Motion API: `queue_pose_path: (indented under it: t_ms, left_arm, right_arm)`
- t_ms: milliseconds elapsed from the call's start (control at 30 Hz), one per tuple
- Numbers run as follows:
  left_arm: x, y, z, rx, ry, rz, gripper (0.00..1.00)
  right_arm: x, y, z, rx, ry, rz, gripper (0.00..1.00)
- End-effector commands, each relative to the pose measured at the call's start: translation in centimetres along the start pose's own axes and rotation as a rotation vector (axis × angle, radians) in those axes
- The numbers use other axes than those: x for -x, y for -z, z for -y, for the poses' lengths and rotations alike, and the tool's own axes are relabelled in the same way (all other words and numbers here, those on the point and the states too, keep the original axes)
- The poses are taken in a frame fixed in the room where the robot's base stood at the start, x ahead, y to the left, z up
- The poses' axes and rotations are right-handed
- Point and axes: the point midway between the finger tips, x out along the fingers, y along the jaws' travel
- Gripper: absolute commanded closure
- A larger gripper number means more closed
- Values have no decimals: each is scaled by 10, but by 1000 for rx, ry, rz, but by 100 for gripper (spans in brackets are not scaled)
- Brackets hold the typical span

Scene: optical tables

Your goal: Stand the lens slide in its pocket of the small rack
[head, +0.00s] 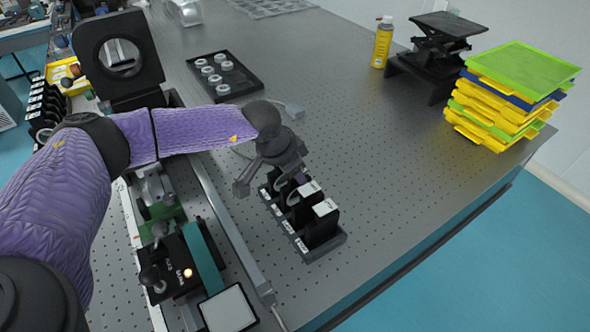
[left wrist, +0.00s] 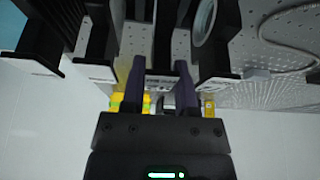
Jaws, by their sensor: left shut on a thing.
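The small rack (head: 327,248) is a dark block on the optical table with white labels along its front edge. Black slides with white tops (head: 325,208) stand in its near pockets, and a pale lens ring (head: 292,197) shows beside them. My left gripper (head: 268,176) is over the far end of the rack. In the left wrist view its two fingers (left wrist: 160,88) are shut on a black slide with a pale label (left wrist: 160,72). A lens ring (left wrist: 203,20) shows to its right. The arm hides most of the held slide in the head view; I cannot tell whether it touches the rack. My right gripper is not in view.
A black tray of pale rings (head: 222,78) lies behind my arm. A metal rail (head: 226,230) and optical mounts lie left of the rack. Stacked coloured trays (head: 510,95), a black lab jack (head: 440,45) and a yellow bottle (head: 382,42) stand at the back right. The table right of the rack is clear.

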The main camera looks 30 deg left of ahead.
Motion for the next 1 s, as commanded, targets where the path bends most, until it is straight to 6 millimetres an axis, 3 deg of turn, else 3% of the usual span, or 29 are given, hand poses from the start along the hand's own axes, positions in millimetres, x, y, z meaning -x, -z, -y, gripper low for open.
queue_pose_path:
  t_ms: [133, 167, 333, 733, 1000]
  left_arm:
    - [-2, -1, 0, 0, 0, 0, 100]
    - [-2, -1, 0, 0, 0, -1, 56]
    - [-1, 0, 0, 0, 0, -1, 21]
    - [-1, -1, 0, 0, 0, 0, 22]
    - [12, 5, 0, 0, 1, -2, 22]
  right_arm:
    - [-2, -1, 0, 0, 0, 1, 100]
    - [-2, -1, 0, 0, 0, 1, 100]
    - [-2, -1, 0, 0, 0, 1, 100]
    - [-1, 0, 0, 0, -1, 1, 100]
    - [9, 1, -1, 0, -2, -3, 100]
